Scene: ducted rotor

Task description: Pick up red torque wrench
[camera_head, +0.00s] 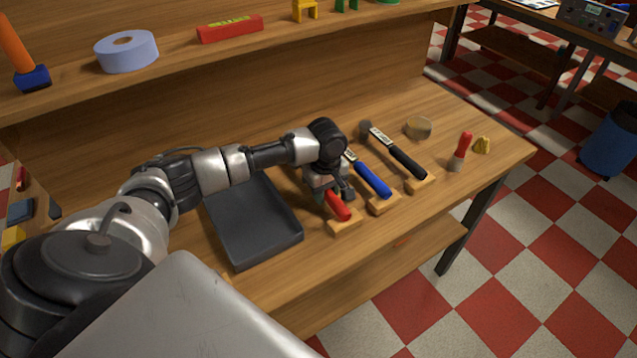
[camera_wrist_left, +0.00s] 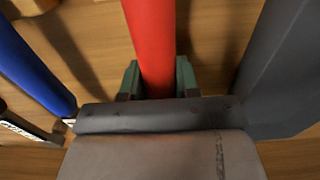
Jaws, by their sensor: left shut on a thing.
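The red torque wrench (camera_head: 338,206) lies on the wooden workbench, its red handle end at a small wooden block (camera_head: 344,228). My left gripper (camera_head: 326,190) is over it. In the left wrist view the red handle (camera_wrist_left: 153,40) passes between the green fingertips (camera_wrist_left: 157,82) of my left gripper, which is shut on it. The rest of the wrench is hidden under my gripper. I cannot tell whether the wrench is clear of its block. My right gripper is not in view.
A blue-handled wrench (camera_head: 373,180) and a black-handled one (camera_head: 406,164) lie close to the right on similar blocks. A dark grey tray (camera_head: 250,222) is just left. A red screwdriver (camera_head: 461,150) stands farther right. A shelf (camera_head: 200,60) runs behind.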

